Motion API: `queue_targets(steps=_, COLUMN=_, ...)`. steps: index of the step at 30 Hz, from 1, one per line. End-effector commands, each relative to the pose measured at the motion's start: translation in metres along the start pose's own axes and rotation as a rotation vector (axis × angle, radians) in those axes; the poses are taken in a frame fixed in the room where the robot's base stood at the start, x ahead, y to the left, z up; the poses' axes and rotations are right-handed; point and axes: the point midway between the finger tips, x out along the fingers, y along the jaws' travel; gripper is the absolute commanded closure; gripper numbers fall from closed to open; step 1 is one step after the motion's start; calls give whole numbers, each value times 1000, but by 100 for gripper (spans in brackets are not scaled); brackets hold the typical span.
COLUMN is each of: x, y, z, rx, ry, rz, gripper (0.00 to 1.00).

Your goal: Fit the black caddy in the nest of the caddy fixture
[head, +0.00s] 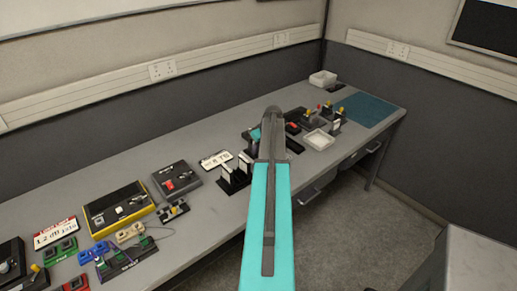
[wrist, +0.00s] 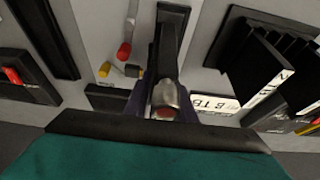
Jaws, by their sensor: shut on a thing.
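In the wrist view my gripper (wrist: 160,103) is low in the middle, with a dark finger on each side. It is shut on a dark piece that I take to be the black caddy (wrist: 169,45), a narrow black body running up the picture. A silver cylinder with a red end (wrist: 165,102) sits at its near end between the fingers. Which fixture is the caddy fixture is not clear, and no empty nest shows plainly. In the head view my arm hides the gripper's tips and the caddy.
A black rack with upright plates (wrist: 268,62) stands close on the right in the wrist view; it shows left of my arm in the head view (head: 235,175). A white label (head: 215,159) lies behind it. A white tray (head: 319,139) and teal mat (head: 367,110) are farther right.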

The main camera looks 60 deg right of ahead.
Motion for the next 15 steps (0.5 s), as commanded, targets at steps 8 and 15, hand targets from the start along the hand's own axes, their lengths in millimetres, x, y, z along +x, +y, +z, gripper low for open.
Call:
queue_targets(steps=8, x=2, y=0, z=1, rx=0, ry=1, rz=0, gripper=98)
queue_targets(steps=15, x=6, y=0, z=2, rx=0, ry=1, rz=0, gripper=98)
